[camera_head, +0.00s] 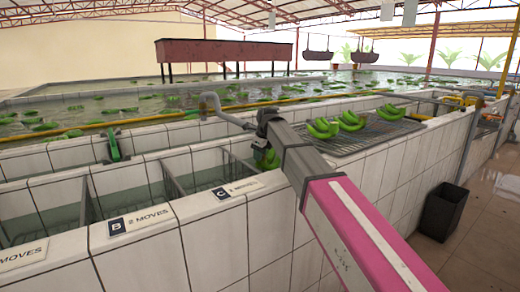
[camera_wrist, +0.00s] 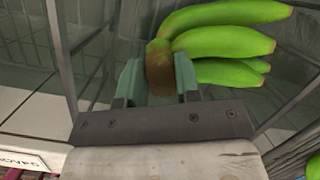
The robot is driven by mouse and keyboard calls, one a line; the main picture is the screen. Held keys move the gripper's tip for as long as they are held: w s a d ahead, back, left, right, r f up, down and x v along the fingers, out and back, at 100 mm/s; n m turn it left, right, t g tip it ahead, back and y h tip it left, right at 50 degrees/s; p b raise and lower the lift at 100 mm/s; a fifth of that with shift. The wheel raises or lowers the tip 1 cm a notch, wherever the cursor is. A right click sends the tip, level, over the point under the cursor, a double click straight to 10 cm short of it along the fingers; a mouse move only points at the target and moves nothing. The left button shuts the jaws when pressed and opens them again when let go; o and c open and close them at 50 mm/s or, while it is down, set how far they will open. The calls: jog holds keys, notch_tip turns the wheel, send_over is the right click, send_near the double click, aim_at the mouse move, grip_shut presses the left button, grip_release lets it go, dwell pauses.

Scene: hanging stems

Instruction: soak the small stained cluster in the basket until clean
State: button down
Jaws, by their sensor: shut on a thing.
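My gripper (camera_wrist: 159,78) is shut on the brown crown end of a small green banana cluster (camera_wrist: 230,42). Brown staining shows around the crown between the jaws; the fingers that show look green. In the head view the cluster (camera_head: 268,158) hangs just below my gripper (camera_head: 265,136), at the right end of the tiled basins. Wire basket bars (camera_head: 236,166) show in the compartment behind the C label, just left of the cluster. Metal bars also surround the cluster in the wrist view. I cannot tell whether the cluster touches the water.
A wire rack (camera_head: 345,140) with several green clusters (camera_head: 351,121) stands right of my gripper. Labels B (camera_head: 140,220) and C (camera_head: 238,190) read "2 MOVES". A grey pipe (camera_head: 213,105) is close by on the left. A dark bin (camera_head: 443,208) stands on the floor.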

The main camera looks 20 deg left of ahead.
aim_at(261, 166)
jog(key=shift+f, duration=3.65)
jog(key=shift+f, duration=0.6)
dwell(3.8)
